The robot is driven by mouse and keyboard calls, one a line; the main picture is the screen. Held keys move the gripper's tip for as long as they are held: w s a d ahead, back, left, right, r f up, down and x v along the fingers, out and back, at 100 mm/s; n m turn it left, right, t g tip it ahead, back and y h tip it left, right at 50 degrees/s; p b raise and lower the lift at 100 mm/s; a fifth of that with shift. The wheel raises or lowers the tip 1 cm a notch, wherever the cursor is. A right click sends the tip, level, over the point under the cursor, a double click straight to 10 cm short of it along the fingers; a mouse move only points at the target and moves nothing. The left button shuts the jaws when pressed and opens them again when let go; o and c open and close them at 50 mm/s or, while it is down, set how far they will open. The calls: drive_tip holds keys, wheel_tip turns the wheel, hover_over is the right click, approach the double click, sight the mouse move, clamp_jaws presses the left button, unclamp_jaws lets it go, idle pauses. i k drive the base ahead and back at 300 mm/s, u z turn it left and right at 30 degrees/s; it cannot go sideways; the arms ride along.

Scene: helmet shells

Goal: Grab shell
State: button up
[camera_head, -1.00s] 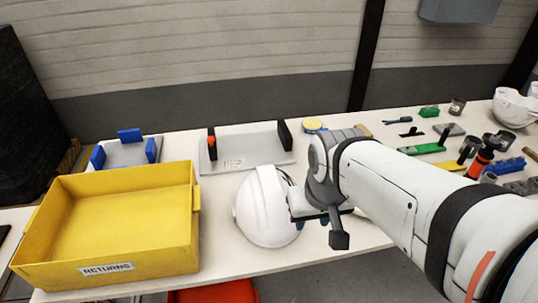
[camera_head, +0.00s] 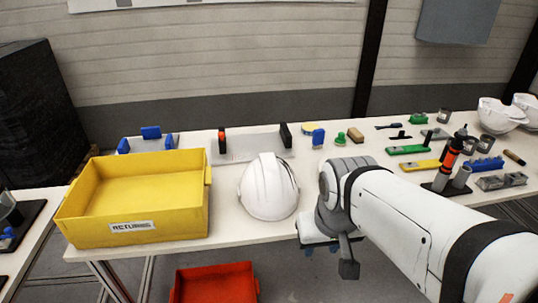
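A white helmet shell (camera_head: 268,190) sits dome up on the white table, just right of the yellow bin. My gripper (camera_head: 308,238) is at the table's front edge, to the lower right of this shell, with a small gap between them in the picture. It points away from the camera and my wrist covers most of its fingers, so its opening is unclear. More white shells (camera_head: 502,116) lie at the far right end of the table.
The yellow bin (camera_head: 133,231) labelled as returns stands at the left. Tools and small parts, including a green block (camera_head: 407,150), crowd the right side. A red bin (camera_head: 214,284) is below the table.

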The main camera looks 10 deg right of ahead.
sight(269, 189)
drive_tip(key=u, duration=0.15)
drive_tip(key=i, duration=0.9)
drive_tip(key=z, duration=0.05)
